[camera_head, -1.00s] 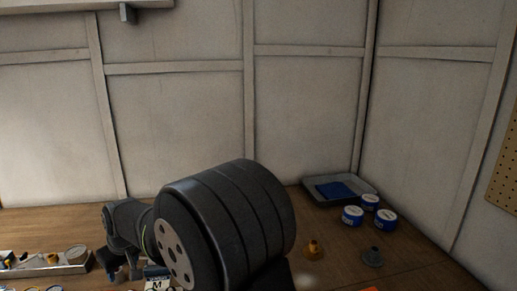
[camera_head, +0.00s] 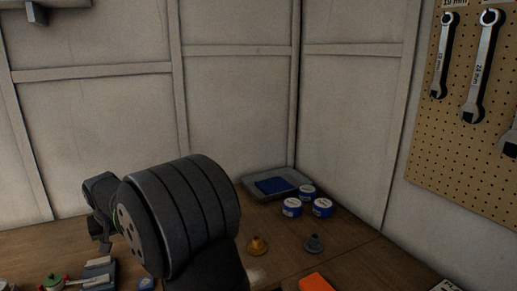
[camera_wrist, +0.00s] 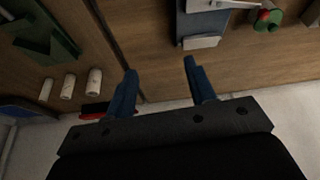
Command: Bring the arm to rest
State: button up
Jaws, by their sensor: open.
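My gripper (camera_wrist: 159,76) shows in the wrist view with two blue fingers set apart and nothing between them. The fingertips are above the wooden table (camera_wrist: 150,45), near a grey-and-blue block-like object (camera_wrist: 205,28). In the head view my arm's large dark joint fills the lower middle, and a smaller part of the arm reaches left behind it. The joint hides part of the table, and the fingers cannot be made out clearly there.
A grey tray (camera_head: 299,178) with a blue cloth (camera_head: 272,186) stands in the back corner beside several blue-and-white tins (camera_head: 322,207). Wrenches (camera_head: 483,65) hang on a pegboard (camera_head: 455,150).

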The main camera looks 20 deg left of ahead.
jog(key=shift+m, duration=0.7)
jog(key=s+a+f, duration=0.1)
jog(key=a+f, duration=0.1)
jog(key=a, duration=0.1)
jog(key=s+a+f, duration=0.1)
jog(key=a+f, duration=0.1)
jog(key=s+a+f, duration=0.1)
jog(key=a+f, duration=0.1)
jog(key=a, duration=0.1)
jog(key=shift+s+a+f, duration=0.3)
jog(key=shift+s+f, duration=0.05)
jog(key=shift+s, duration=0.05)
jog(key=w+d+r, duration=0.7)
jog(key=d, duration=0.2)
jog(key=s+a+n, duration=0.1)
jog(key=s+n, duration=0.2)
jog(key=s, duration=0.4)
jog(key=shift+s+f+g, duration=0.15)
jog(key=shift+f+g, duration=0.25)
